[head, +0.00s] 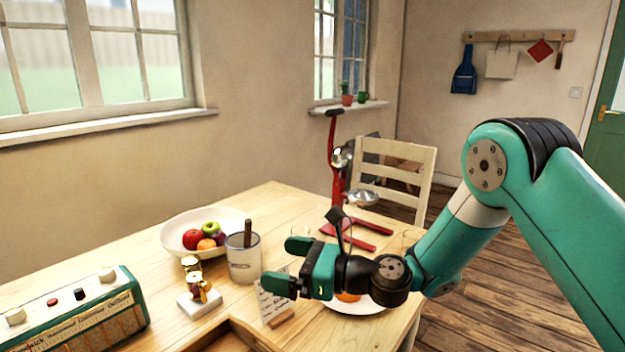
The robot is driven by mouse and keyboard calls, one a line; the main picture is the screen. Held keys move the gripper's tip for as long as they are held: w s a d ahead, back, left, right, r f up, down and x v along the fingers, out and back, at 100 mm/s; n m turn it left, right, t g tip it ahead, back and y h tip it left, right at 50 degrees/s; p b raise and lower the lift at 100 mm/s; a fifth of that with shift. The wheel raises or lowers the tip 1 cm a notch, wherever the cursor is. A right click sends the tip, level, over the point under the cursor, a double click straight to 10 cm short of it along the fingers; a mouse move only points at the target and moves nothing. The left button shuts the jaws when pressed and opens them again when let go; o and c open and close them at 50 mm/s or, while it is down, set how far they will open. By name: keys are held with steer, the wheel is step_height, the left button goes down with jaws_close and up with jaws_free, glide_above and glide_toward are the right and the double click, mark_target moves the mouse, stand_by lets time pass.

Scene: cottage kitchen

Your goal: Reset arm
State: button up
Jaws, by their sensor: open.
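My arm comes in from the right, teal with dark joints. My gripper (288,266) reaches left over the wooden table (270,203). Its two teal fingers are apart, and I see nothing held between them. It is in front of a white plate (366,302) with something orange on it, partly hidden by my wrist. A small card (272,304) on a wooden stand is just below the fingers.
A light crock (244,262) stands left of my gripper. A chair (398,170) stands beyond the table.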

steer(key=s+d+f+n+g+h+b, duration=0.25)
steer(key=s+d+n+h+b, duration=0.4)
steer(key=s+n, duration=0.7)
steer(key=s+d+f+n+g+h+b, duration=0.1)
steer(key=s+d+n+g+h+b, duration=0.2)
steer(key=s+d+n+h, duration=0.7)
steer(key=s+d+r+n+y+p, duration=0.1)
steer(key=r+n+p, duration=0.1)
steer(key=r+p, duration=0.7)
steer(key=s+d+r+n+y+p, duration=0.1)
steer(key=d+r+n+y+p, duration=0.1)
steer(key=r+p, duration=0.7)
steer(key=shift+r, duration=0.45)
steer(key=shift+s+d+n+t, duration=0.1)
steer(key=shift+n+t, duration=0.15)
